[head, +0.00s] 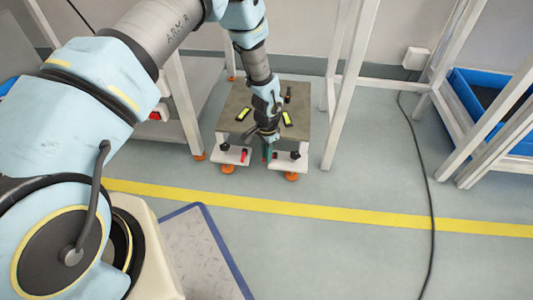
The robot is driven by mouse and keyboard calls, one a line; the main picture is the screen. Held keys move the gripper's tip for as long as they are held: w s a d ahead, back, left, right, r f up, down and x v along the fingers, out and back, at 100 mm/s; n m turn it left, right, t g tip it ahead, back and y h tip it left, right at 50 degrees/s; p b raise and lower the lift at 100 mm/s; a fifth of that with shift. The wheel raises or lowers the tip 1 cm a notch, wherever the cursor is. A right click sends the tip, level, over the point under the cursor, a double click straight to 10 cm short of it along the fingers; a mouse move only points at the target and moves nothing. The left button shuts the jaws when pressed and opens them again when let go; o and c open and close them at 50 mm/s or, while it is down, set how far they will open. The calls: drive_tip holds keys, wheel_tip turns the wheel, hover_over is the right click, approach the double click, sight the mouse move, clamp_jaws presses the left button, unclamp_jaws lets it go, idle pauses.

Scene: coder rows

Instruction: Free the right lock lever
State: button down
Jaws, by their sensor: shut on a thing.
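A low stand with a grey-brown top (236,103) is on the floor at the picture's centre. Two pale brackets stick out from its near side, the left bracket (222,157) and the right bracket (290,164). A small red lever (244,155) shows at the left bracket. My gripper (268,150) points down at the inner side of the right bracket, beside a narrow green part (266,154). It is shut on what looks like the right lock lever (274,155), of which only a little red shows. The exact grip is too small to see.
Black knobs stand on the left bracket (225,147) and right bracket (294,155). Two black pieces with yellow tops lie on the stand. White frame legs (345,90) rise at the right, near a blue bin (470,115). A cable (425,170) crosses the open floor.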

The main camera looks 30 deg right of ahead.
sight(274, 165)
drive_tip(key=n+p, duration=0.1)
drive_tip(key=s+n+p, duration=0.1)
drive_tip(key=n, duration=0.1)
drive_tip(key=n+p, duration=0.1)
drive_tip(key=n, duration=0.1)
drive_tip(key=shift+s+d+r, duration=0.15)
drive_tip(key=shift+s+d, duration=0.1)
drive_tip(key=shift+s, duration=0.1)
drive_tip(key=shift+s+d+n+p, duration=0.15)
drive_tip(key=shift+n+p, duration=0.15)
drive_tip(key=shift+n, duration=0.45)
drive_tip(key=shift+s+d+n+p, duration=0.2)
drive_tip(key=shift+n+p, duration=0.1)
drive_tip(key=shift+n, duration=0.4)
drive_tip(key=shift+s+d+n+p, duration=0.15)
drive_tip(key=shift+n+p, duration=0.15)
drive_tip(key=shift+n, duration=0.45)
drive_tip(key=c, duration=0.9)
unclamp_jaws()
wheel_tip(274, 165, up, 10)
drive_tip(key=p, duration=0.3)
drive_tip(key=shift+s+r+p, duration=0.15)
drive_tip(key=shift+r+p, duration=0.1)
drive_tip(key=shift+p, duration=0.05)
